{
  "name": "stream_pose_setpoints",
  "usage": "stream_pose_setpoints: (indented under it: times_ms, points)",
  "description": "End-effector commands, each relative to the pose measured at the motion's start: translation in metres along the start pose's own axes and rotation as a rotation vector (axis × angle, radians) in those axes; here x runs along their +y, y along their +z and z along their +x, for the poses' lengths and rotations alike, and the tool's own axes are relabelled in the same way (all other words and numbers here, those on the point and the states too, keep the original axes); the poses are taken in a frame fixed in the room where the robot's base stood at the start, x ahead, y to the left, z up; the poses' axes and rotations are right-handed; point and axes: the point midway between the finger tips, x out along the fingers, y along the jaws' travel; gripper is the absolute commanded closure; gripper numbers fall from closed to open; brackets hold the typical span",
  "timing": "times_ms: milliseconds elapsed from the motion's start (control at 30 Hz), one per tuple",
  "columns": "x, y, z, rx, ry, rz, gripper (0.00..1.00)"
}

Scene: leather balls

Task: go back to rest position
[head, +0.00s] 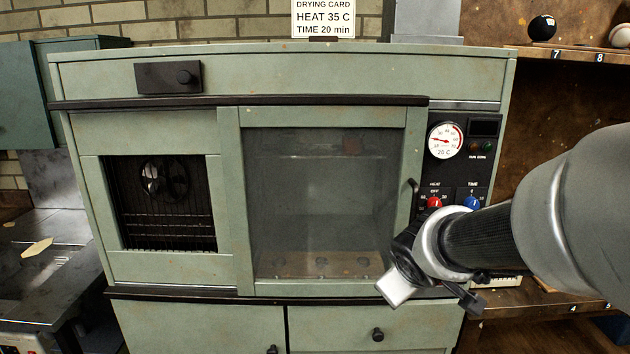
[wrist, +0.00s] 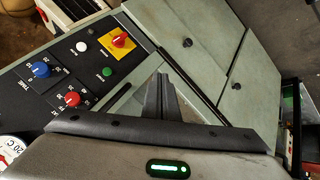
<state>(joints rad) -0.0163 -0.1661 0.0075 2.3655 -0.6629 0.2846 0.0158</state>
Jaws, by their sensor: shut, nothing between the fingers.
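My gripper (wrist: 163,95) is shut and empty, its fingers together in the wrist view. In the head view my arm reaches in from the right, and the hand is in front of the cabinet's lower right part, beside the glass door (head: 320,200). It covers part of the control panel (head: 465,165). The fingertips are hard to make out there. The green drying cabinet (head: 300,75) has its glass door closed over the chamber. No ball shows clearly inside.
The panel has a temperature dial (head: 445,140), a red knob (head: 434,203) and a blue knob (head: 472,203). The wrist view shows a red switch on a yellow plate (wrist: 122,41). A black ball (head: 542,27) and a white ball (head: 621,36) sit on the upper right shelf.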

Motion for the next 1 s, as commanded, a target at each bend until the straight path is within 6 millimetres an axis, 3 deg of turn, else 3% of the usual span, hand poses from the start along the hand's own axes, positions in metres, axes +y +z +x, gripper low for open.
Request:
stream_pose_setpoints:
  times_ms: [33,200,567,600,1000]
  points:
    - [0.005,0.013,-0.028,-0.023,0.014,0.097,1.00]
    - [-0.010,0.052,-0.086,-0.102,-0.029,0.343,1.00]
    - [-0.079,0.091,-0.165,-0.162,-0.230,0.631,1.00]
    - [-0.069,0.081,-0.178,-0.167,-0.231,0.629,1.00]
    - [-0.025,0.041,-0.241,-0.168,-0.227,0.624,1.00]
